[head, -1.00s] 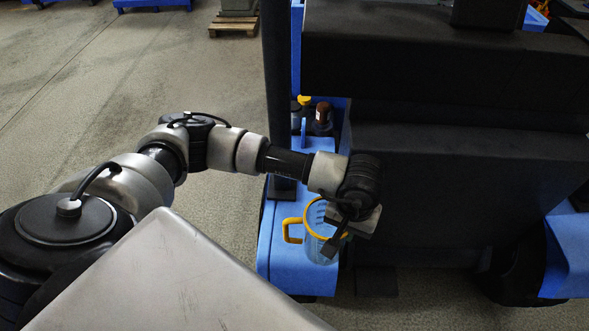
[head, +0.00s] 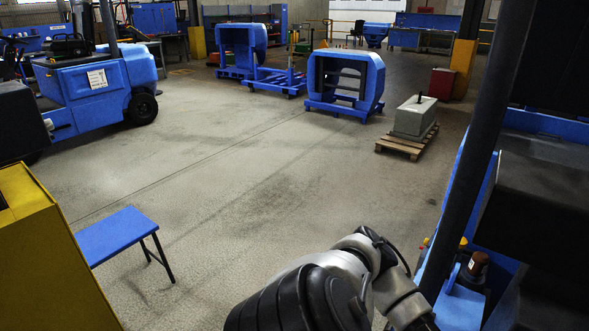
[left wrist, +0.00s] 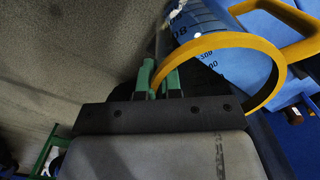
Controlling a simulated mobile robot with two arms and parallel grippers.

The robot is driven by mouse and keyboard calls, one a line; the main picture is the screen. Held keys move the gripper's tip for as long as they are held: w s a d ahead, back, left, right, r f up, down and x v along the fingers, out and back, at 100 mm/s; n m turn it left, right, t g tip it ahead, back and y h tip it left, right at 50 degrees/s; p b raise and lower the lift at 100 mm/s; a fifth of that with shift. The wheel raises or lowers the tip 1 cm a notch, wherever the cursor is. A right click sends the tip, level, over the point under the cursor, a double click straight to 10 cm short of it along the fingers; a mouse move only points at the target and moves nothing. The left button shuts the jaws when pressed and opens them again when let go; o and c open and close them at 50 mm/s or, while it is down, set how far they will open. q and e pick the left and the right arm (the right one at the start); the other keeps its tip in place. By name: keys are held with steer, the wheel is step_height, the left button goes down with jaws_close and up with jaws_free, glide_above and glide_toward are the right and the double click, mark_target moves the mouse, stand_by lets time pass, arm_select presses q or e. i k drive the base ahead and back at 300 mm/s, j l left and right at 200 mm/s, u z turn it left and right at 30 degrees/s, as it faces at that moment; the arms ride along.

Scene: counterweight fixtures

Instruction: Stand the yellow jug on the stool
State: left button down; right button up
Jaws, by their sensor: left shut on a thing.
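The yellow jug (left wrist: 222,50) shows in the left wrist view: a clear body with dark markings, a yellow rim and a yellow handle. My left gripper (left wrist: 160,80) has its green fingers shut on the rim at the jug's near left side. The stool (head: 118,236), with a flat blue top and dark legs, stands on the floor at the lower left of the head view. Its visible top is bare. My right gripper is in neither view.
A yellow cabinet (head: 45,260) stands just left of the stool. A blue vehicle with a dark post (head: 470,150) is at the right, with bottles (head: 476,266) on it. A grey weight on a pallet (head: 405,146) stands behind. The middle floor is open.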

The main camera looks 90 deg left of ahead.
mark_target(109, 233)
steer(key=k+j+z, duration=0.1)
steer(key=z, duration=0.4)
steer(key=k+z, duration=0.2)
steer(key=z, duration=0.3)
steer(key=k+j+z, duration=0.1)
steer(key=z, duration=0.4)
steer(key=k+l+z, duration=0.1)
steer(key=z, duration=0.4)
steer(key=k+j+z, duration=0.15)
steer(key=z, duration=0.25)
steer(key=k+z, duration=0.75)
steer(key=i+j, duration=0.05)
steer(key=i, duration=0.05)
